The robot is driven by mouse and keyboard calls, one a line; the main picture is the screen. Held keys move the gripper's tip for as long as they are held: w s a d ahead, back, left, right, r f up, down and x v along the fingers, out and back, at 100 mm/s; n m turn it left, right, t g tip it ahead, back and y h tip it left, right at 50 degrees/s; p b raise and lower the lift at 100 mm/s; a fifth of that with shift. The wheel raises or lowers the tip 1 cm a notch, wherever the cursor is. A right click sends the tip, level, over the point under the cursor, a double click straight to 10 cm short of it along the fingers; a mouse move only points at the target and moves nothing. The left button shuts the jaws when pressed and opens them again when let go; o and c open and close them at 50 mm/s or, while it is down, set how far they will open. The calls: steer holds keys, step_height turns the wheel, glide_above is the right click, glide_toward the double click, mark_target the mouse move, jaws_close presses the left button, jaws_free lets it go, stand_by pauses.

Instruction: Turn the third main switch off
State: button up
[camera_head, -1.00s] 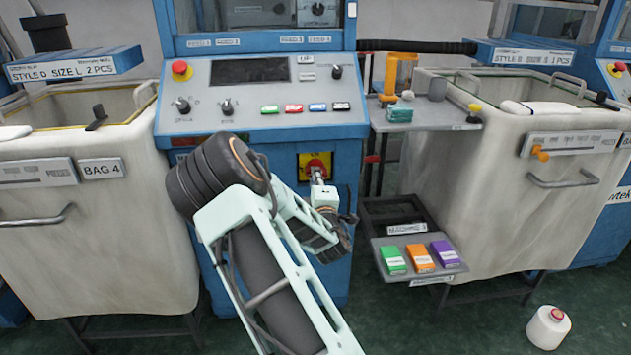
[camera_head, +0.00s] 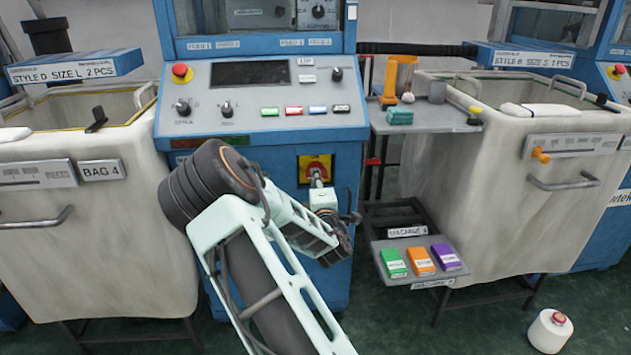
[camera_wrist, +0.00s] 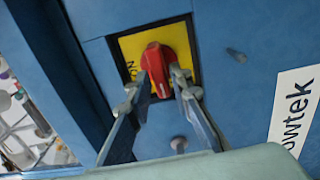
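The red main switch handle (camera_wrist: 156,66) sits on a yellow plate (camera_wrist: 130,46) on the blue machine front. In the wrist view its long side runs roughly up and down, and "ON" is printed to its left. My gripper (camera_wrist: 160,76) has one fingertip on each side of the handle, close against it. In the head view the yellow plate (camera_head: 305,163) is below the control panel, and my gripper (camera_head: 317,181) reaches it from below, hiding part of the handle.
The control panel (camera_head: 255,122) with knobs and coloured buttons is above the switch. To the right are a grey shelf (camera_head: 430,118) and a lower tray (camera_head: 400,276) with green, orange and purple boxes. White bags (camera_head: 85,230) stand on both sides. A yarn cone (camera_head: 549,331) is on the floor.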

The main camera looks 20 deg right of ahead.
steer(key=shift+o, duration=0.8)
steer(key=v, duration=1.2)
steer(key=shift+r, duration=0.1)
